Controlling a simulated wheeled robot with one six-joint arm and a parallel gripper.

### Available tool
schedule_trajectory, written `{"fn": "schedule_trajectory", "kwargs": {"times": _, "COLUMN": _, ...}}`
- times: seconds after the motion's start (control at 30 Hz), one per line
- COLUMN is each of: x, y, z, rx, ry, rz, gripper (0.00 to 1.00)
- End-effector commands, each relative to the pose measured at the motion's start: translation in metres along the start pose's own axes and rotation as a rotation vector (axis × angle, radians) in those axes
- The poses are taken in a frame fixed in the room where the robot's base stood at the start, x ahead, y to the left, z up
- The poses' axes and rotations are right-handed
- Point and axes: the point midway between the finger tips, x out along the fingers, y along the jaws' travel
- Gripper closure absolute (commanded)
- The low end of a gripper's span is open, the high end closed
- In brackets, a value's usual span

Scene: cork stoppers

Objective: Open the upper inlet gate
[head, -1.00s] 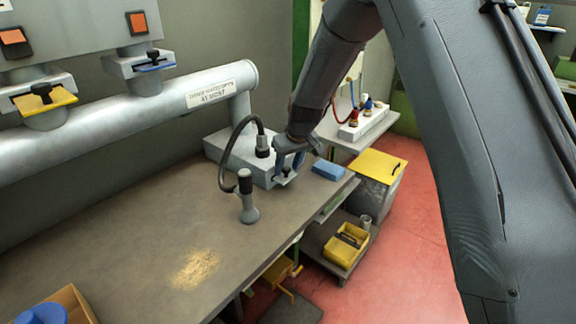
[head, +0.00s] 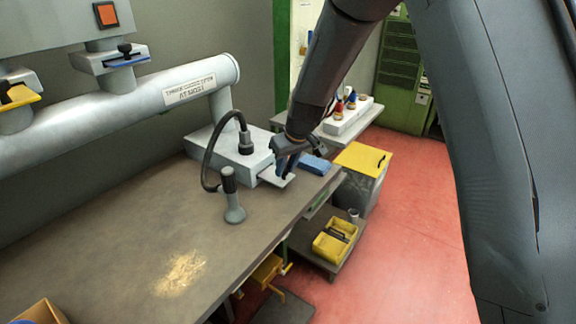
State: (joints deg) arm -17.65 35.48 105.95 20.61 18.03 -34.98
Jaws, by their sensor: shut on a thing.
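A pale grey box (head: 222,150) stands on the bench at the end of the large pipe. A flat light grey gate plate (head: 268,176) sticks out from its right front side. My gripper (head: 284,168) is at the outer part of this plate, shut on it. The fingers hide the part they hold, and how far the plate is out of the box cannot be read exactly.
A dark hose loops from the box to a grey stand-like fitting (head: 231,197). A blue block (head: 314,164) lies close right of my gripper. Pipe gates with a blue (head: 124,61) and a yellow plate (head: 20,98) are at left.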

Motion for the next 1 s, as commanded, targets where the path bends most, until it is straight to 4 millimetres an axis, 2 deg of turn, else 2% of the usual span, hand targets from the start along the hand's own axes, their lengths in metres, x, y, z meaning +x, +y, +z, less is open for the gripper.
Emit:
{"fn": "schedule_trajectory", "kwargs": {"times": 0.13, "x": 0.0, "y": 0.0, "z": -0.001, "rx": -0.002, "ry": 0.002, "rz": 0.001, "gripper": 1.0}}
{"fn": "schedule_trajectory", "kwargs": {"times": 0.17, "x": 0.0, "y": -0.001, "z": -0.001, "rx": -0.002, "ry": 0.002, "rz": 0.001, "gripper": 0.74}}
{"fn": "schedule_trajectory", "kwargs": {"times": 0.27, "x": 0.0, "y": 0.0, "z": -0.001, "rx": -0.002, "ry": 0.002, "rz": 0.001, "gripper": 0.59}}
{"fn": "schedule_trajectory", "kwargs": {"times": 0.53, "x": -0.001, "y": 0.001, "z": -0.001, "rx": 0.0, "ry": 0.001, "rz": 0.001, "gripper": 0.59}}
{"fn": "schedule_trajectory", "kwargs": {"times": 0.67, "x": -0.007, "y": 0.001, "z": -0.001, "rx": -0.001, "ry": 0.002, "rz": 0.001, "gripper": 0.59}}
{"fn": "schedule_trajectory", "kwargs": {"times": 1.0, "x": -0.053, "y": 0.001, "z": -0.001, "rx": 0.0, "ry": 0.003, "rz": 0.001, "gripper": 0.59}}
